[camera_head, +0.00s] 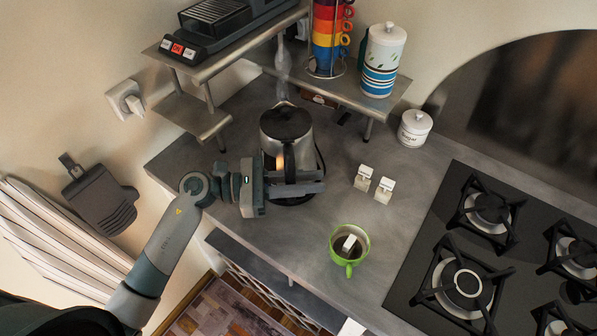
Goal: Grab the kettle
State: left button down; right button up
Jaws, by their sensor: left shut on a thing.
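The kettle (286,128) is a metal body with a dark lid, upright on the grey counter below the shelf unit. My left gripper (306,181) reaches in from the left and is shut on the kettle at its near side. The gripper's fingers cover the lower front of the kettle, so the exact contact is hidden. A dark round base shows just under the fingers. My right gripper is not in view.
A green mug (362,256) with dark liquid stands near the counter's front edge. Two small white blocks (363,178) lie right of the kettle. A black gas hob (440,260) fills the right side. A white lidded jar (414,128) stands behind.

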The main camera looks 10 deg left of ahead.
pick_arm(q)
jog(key=shift+r, duration=0.45)
notch_tip(320, 180, up, 9)
jog(key=b, duration=0.2)
jog(key=shift+b, duration=0.35)
dwell(0.6)
jog(key=shift+r, duration=0.2)
jog(key=shift+s, duration=0.15)
dwell(0.6)
